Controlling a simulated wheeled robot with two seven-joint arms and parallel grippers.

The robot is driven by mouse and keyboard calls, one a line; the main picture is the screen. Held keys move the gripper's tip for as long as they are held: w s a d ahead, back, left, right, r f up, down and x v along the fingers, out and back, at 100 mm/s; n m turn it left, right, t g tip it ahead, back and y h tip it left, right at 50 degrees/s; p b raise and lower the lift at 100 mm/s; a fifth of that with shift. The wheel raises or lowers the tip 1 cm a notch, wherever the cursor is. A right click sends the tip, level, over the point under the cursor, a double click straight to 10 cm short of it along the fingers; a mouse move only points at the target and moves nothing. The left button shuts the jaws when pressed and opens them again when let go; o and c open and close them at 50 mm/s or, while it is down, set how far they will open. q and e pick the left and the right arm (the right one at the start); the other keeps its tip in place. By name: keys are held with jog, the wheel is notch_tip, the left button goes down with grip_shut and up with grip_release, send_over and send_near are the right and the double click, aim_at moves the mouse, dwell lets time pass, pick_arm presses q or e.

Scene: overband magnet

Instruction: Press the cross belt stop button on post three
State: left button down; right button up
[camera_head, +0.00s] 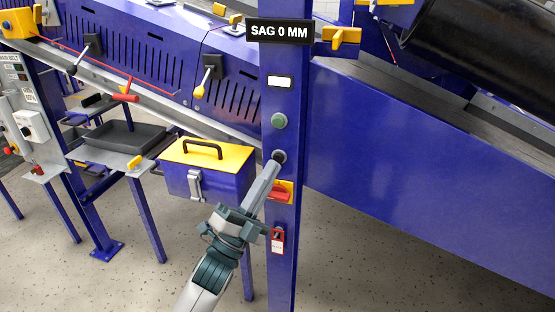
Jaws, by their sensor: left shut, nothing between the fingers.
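A blue post (283,85) stands upright in the middle of the view, under a black sign (279,31) reading "SAG 0 MM". A lit white display (280,82) sits above a green button (279,121) in a grey ring. Below it is a second round button (281,156) with a grey ring, partly hidden by my fingertips. My left gripper (276,160) is shut and empty, its tips at this lower button. I cannot tell whether they touch it or press it in. No post number is readable. My right gripper is not in view.
A red handle on a yellow plate (287,192) and a red tag (277,240) are on the post, close to my left gripper. A blue box with a yellow lid (206,153) stands left. A black tray (122,146) lies further left. A sloping blue conveyor frame (420,160) fills the right.

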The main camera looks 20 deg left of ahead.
pick_arm(q)
jog(key=shift+w, duration=0.15)
jog(key=shift+w, duration=0.25)
jog(key=shift+w, duration=0.5)
dwell(1.2)
jog(key=shift+s, duration=0.9)
jog(key=shift+s+a+p, duration=0.1)
jog(key=shift+s+p, duration=0.5)
jog(key=shift+s, duration=1.95)
jog(key=shift+w+f, duration=0.1)
